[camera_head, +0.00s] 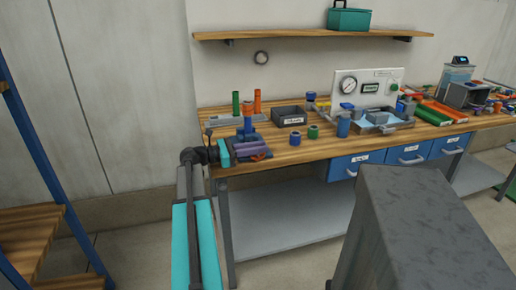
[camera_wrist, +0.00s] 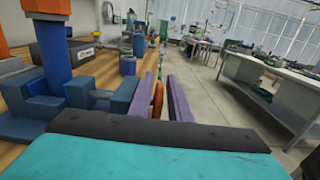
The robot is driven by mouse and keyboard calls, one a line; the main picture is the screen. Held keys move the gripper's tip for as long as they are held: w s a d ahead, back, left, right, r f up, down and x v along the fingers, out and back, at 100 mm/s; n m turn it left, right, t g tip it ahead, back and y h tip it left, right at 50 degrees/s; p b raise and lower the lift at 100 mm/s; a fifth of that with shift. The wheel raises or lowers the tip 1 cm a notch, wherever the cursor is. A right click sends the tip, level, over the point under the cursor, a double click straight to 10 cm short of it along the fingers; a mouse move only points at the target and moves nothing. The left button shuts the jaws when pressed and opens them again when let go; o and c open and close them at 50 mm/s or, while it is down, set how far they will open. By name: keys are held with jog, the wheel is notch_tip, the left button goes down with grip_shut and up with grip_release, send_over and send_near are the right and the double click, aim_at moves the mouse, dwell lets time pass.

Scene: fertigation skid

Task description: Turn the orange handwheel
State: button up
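The orange handwheel (camera_head: 261,156) is at the front left edge of the workbench, beside a blue fitting with an upright pipe (camera_head: 248,125). In the wrist view the handwheel (camera_wrist: 157,102) shows nearly edge-on as a narrow orange strip between my two purple fingers. My gripper (camera_head: 266,150) reaches in from the left, and its fingers lie on either side of the wheel. In the wrist view my gripper (camera_wrist: 161,77) is open, with a thin gap between the wheel and the right finger. The left finger is very close to the wheel; I cannot tell whether it touches. Much of the wheel is hidden.
Green and blue cylinders (camera_head: 313,131) and a dark bin (camera_head: 290,116) stand on the bench to the right. A panel with a gauge (camera_head: 349,86) stands behind. The blue fitting (camera_wrist: 56,60) is close on the left of my fingers. Open floor (camera_wrist: 205,85) lies to the right.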

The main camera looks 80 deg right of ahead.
grip_shut()
jog(key=shift+t, duration=0.4)
jog(key=shift+s+d+t+y, duration=0.1)
jog(key=shift+s+t+y, duration=0.1)
jog(key=shift+t+y, duration=0.35)
jog(key=shift+s+d+t+y, duration=0.15)
jog(key=shift+t+y, duration=0.1)
jog(key=shift+t, duration=0.5)
jog(key=t+p, duration=0.1)
jog(key=t+y+p, duration=0.1)
jog(key=shift+s+d+t+p, duration=0.1)
jog(key=shift+s+t+p, duration=0.2)
jog(key=t+p, duration=0.1)
jog(key=t+y+p, duration=0.1)
jog(key=p, duration=0.1)
jog(key=shift+s+d+f, duration=0.1)
jog(key=shift+s+f, duration=0.05)
jog(key=shift+s, duration=0.1)
jog(key=shift+s+f+t+y+p, duration=0.1)
jog(key=shift+f+t+y+p, duration=0.3)
jog(key=shift+t+p, duration=0.45)
jog(key=shift+t, duration=0.25)
